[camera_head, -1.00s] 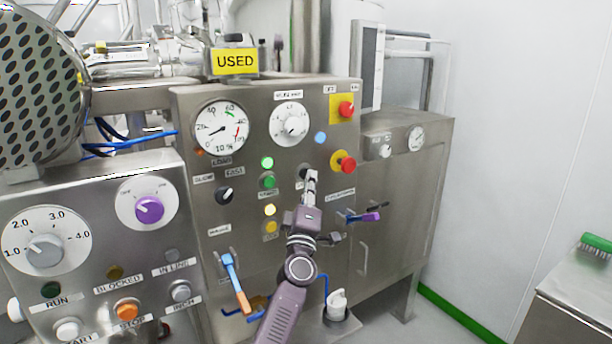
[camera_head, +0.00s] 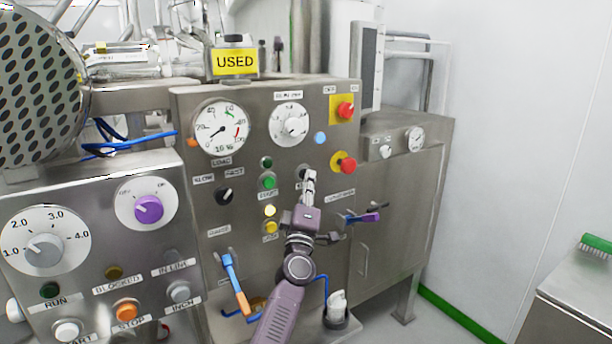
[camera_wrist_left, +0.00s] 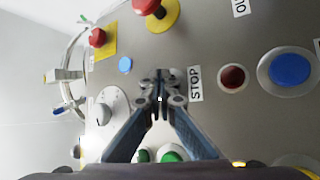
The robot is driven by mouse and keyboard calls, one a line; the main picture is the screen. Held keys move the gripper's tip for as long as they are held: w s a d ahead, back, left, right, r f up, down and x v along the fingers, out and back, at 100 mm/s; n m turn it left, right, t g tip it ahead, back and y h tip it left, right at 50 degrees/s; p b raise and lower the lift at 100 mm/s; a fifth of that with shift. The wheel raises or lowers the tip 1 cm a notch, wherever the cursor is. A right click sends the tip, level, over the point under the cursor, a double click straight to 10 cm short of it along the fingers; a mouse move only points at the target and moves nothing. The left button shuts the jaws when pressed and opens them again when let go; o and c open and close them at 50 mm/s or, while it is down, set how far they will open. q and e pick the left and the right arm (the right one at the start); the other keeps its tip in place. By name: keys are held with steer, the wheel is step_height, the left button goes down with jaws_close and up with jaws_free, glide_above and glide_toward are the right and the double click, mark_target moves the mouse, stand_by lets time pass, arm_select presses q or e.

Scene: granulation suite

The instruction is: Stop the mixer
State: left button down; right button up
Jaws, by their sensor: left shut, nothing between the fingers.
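The steel mixer panel (camera_head: 325,220) faces me in the head view. My left gripper (camera_head: 309,178) is shut and empty, its fingertips at the panel right of the green button (camera_head: 268,182). In the wrist view its tips (camera_wrist_left: 161,77) meet the panel beside a STOP label (camera_wrist_left: 195,84); they cover whatever is there. Contact is hard to tell. The green lamp (camera_head: 266,163) above the green button is dark. The yellow lamp (camera_head: 270,210) is lit. My right gripper is out of view.
Two red mushroom buttons, upper (camera_head: 346,109) and lower (camera_head: 348,165), sit right of the gripper. A purple-handled lever (camera_head: 364,217) and a blue-orange handle (camera_head: 234,280) stick out nearby. A second control box (camera_head: 95,262) stands at left.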

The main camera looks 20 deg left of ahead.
arm_select(q)
steer(key=shift+s+d+p, duration=0.4)
steer(key=shift+s+d, duration=0.1)
steer(key=shift+d, duration=0.1)
steer(key=shift+d, duration=0.1)
steer(key=s+d+p, duration=0.1)
steer(key=d, duration=0.1)
steer(key=s+d+p, duration=0.1)
steer(key=s, duration=0.1)
steer(key=shift+d+p, duration=0.3)
steer(key=shift+d, duration=0.1)
steer(key=shift+f, duration=0.1)
stand_by(0.5)
